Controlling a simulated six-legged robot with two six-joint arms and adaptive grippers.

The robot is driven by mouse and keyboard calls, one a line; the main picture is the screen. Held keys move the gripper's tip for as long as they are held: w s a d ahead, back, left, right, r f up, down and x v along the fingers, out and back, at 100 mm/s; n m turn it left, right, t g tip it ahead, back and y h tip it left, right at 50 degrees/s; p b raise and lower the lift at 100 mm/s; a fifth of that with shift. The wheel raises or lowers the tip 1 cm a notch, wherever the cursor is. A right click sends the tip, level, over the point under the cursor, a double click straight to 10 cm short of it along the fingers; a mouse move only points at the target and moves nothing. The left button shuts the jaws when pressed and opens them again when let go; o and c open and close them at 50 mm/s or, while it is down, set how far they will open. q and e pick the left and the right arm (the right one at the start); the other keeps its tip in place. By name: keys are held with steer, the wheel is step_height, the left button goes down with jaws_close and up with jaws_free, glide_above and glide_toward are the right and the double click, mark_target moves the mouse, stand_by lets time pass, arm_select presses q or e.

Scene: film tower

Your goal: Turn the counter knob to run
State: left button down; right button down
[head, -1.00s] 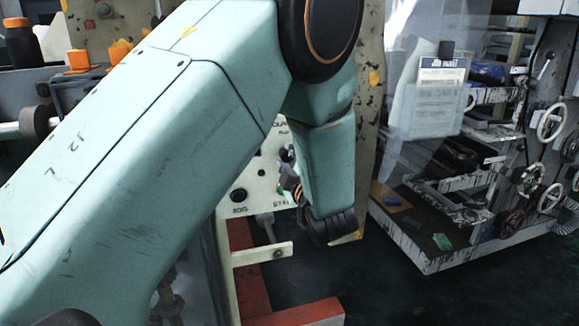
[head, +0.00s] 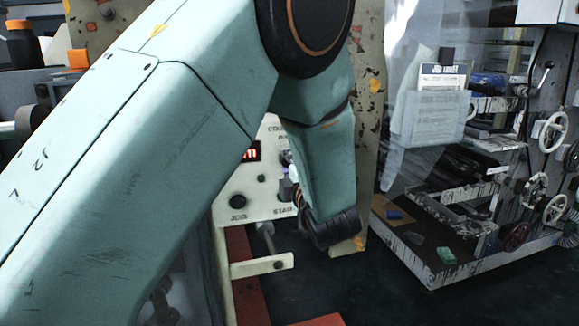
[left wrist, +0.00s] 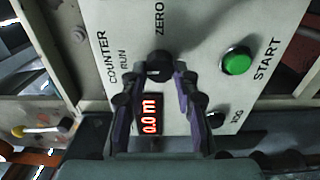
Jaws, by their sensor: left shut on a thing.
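The counter knob (left wrist: 158,66) is black and sits on a pale panel (left wrist: 205,25) between the printed words RUN and ZERO. My left gripper (left wrist: 158,78) has its two dark purple fingers on either side of the knob and is shut on it. Which mark the knob points to cannot be told. A red display (left wrist: 150,115) reads 0.0 m between the fingers. In the head view the panel (head: 262,200) is partly covered by my left arm, and my left gripper (head: 290,183) is at its right part. The knob is hidden there. My right gripper is not in view.
A green START button (left wrist: 236,62) and a black JOG button (left wrist: 215,119) are close beside the gripper on the panel. A machine with handwheels (head: 553,132) and a hanging job ticket (head: 443,76) stands at the right. Dark floor is clear between.

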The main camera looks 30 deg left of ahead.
arm_select(q)
steer(key=c, duration=1)
jaws_free()
steer(key=shift+r, duration=0.1)
